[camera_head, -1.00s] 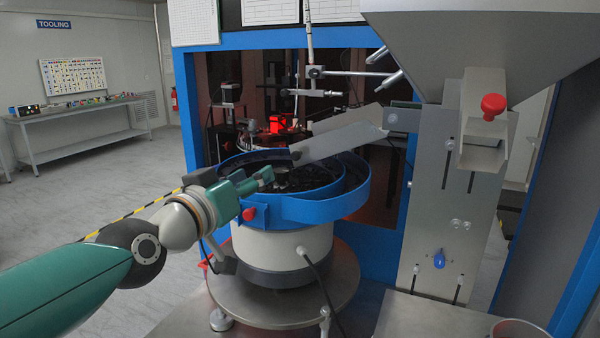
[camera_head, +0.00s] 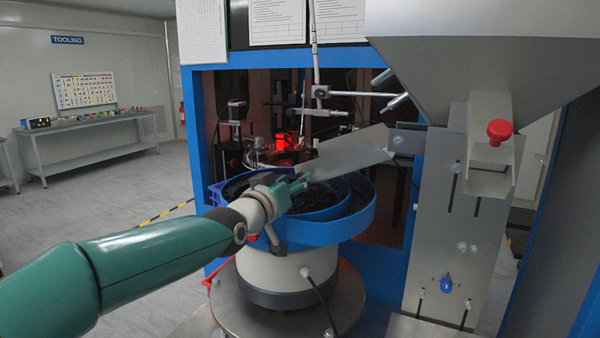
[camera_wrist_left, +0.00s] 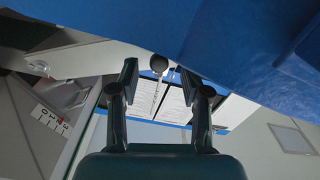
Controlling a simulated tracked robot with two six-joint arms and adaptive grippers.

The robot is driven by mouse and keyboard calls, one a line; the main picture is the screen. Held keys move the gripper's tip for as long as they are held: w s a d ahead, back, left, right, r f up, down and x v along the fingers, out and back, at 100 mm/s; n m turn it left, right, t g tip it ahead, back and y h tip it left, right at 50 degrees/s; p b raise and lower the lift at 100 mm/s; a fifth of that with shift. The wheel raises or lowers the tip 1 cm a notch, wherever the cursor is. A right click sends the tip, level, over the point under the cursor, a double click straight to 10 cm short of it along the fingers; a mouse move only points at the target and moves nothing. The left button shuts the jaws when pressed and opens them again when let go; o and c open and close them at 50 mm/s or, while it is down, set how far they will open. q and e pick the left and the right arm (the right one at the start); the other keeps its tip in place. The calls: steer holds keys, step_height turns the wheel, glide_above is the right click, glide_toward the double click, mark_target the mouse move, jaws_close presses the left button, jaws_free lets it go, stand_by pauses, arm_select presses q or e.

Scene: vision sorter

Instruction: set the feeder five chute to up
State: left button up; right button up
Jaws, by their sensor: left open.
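The chute (camera_head: 345,151) is a pale grey metal trough. It slopes down to the left from a bracket by the hopper, with its low end over the blue bowl (camera_head: 362,218). My left gripper (camera_head: 302,181) is beside that low end, just above the bowl; its arm hides part of the rim. In the left wrist view my left gripper (camera_wrist_left: 160,80) is open, and a dark round knob (camera_wrist_left: 159,63) shows between its fingertips, with no visible grip on it. The head view does not show the knob clearly. My right gripper is in neither view.
A grey hopper (camera_head: 490,45) with a red knob (camera_head: 499,131) hangs at the upper right. A slotted plate (camera_head: 445,255) with a blue knob (camera_head: 446,284) stands below it. The blue machine frame is behind the bowl. Open floor lies to the left.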

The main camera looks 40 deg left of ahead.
arm_select(q)
steer(key=shift+p+x, duration=0.35)
steer(key=shift+x, duration=1.3)
jaws_close()
